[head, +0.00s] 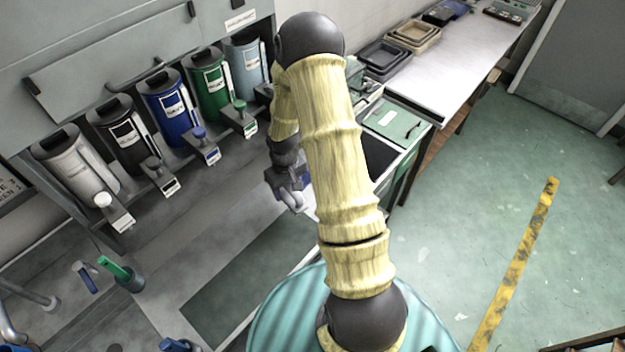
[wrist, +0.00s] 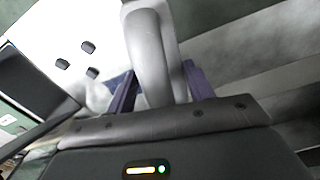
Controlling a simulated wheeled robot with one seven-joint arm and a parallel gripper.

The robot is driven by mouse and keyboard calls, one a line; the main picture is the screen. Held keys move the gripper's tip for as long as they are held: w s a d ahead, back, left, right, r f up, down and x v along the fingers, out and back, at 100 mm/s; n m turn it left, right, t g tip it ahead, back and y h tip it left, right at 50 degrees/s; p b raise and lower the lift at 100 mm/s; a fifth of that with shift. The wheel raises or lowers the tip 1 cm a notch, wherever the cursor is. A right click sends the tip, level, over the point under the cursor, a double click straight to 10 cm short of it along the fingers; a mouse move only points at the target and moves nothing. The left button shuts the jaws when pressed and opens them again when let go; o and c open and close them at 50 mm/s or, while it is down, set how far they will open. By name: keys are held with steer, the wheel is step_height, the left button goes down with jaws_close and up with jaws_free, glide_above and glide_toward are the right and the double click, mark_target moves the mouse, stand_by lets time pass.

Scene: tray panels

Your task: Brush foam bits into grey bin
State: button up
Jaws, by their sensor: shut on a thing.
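My gripper (head: 291,187) is at the counter's right part, partly behind my forearm in the head view. In the wrist view its purple-blue fingers (wrist: 160,88) are shut on a smooth light grey curved piece, apparently the brush handle (wrist: 149,48). The brush's bristles cannot be made out. Three dark foam bits (wrist: 88,46) (wrist: 62,63) (wrist: 92,73) lie apart on a white surface (wrist: 95,18), left of the handle. My forearm hides most of that surface in the head view. I cannot tell which thing is the grey bin.
Several coloured dispensers (head: 168,103) line the wall at left. A dark recess (head: 378,157) lies right of my forearm, beside a green lidded box (head: 394,122). Stacked trays (head: 384,56) stand on the rear bench. The green floor at right is open.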

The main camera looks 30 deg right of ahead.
steer(key=s+d+r+n+b, duration=0.1)
steer(key=s+d+r+n, duration=0.1)
steer(key=d, duration=0.5)
steer(key=shift+d+r, duration=0.2)
steer(key=shift+r, duration=0.05)
steer(key=shift+f, duration=0.15)
step_height(320, 180, down, 9)
steer(key=b, duration=0.8)
steer(key=shift+r, duration=0.2)
steer(key=shift+f+b, duration=0.3)
steer(key=shift+f, duration=0.25)
stand_by(0.8)
steer(key=shift+r, duration=0.1)
